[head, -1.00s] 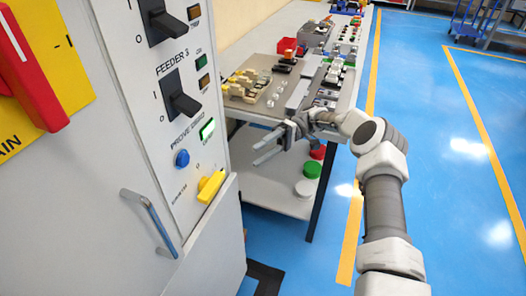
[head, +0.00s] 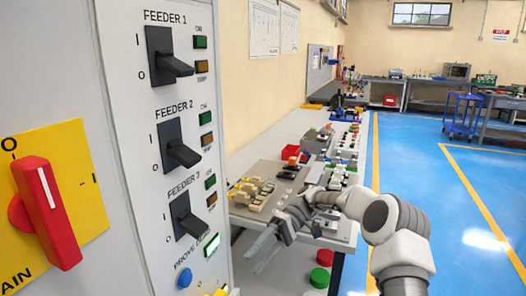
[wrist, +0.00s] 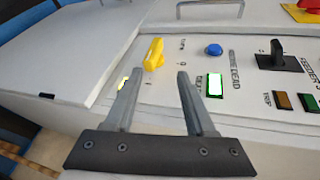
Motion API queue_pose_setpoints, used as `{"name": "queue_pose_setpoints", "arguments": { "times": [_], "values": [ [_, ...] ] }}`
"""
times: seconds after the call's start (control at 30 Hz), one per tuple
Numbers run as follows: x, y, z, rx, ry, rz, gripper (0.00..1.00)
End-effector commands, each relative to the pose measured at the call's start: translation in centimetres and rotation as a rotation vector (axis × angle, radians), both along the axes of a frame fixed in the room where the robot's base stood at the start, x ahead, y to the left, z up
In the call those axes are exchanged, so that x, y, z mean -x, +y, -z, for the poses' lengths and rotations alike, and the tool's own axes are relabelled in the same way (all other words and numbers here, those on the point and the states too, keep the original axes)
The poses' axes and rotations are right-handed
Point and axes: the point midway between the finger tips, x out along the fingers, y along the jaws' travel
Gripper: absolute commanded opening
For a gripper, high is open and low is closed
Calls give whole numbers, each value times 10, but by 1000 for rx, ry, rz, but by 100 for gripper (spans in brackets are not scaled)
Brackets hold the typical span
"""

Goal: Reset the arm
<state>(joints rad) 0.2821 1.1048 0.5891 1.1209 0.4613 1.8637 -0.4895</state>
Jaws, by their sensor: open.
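My gripper (head: 262,248) is open and empty, in front of the workbench's near edge and to the right of the grey control cabinet, in the head view. In the wrist view its two fingers (wrist: 155,82) stand apart and point toward the panel, with a yellow knob (wrist: 154,54) beyond the gap. A blue button (wrist: 213,49) and a lit green indicator (wrist: 215,86) lie to the right of the knob. I see no contact with the panel. My arm extends from the lower right of the head view.
The panel has black levers for feeder 1 (head: 166,56), feeder 2 (head: 178,147) and feeder 3 (head: 187,216), and a red main handle (head: 47,214) on a yellow plate. The workbench (head: 341,239) holds parts and a red bin (head: 294,154). Blue floor (head: 415,150) is open at right.

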Motion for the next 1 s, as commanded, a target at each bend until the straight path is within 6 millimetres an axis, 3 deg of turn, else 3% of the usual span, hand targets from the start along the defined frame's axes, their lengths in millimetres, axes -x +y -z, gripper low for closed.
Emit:
{"name": "queue_pose_setpoints", "arguments": {
  "times": [0.1, 0.47, 1.0],
  "values": [
    [14, 4, -27, 138, -65, -1, 55],
    [56, -6, -84, 503, -271, 74, 55],
    [129, -64, -161, 893, -615, 345, 55]
  ]
}}
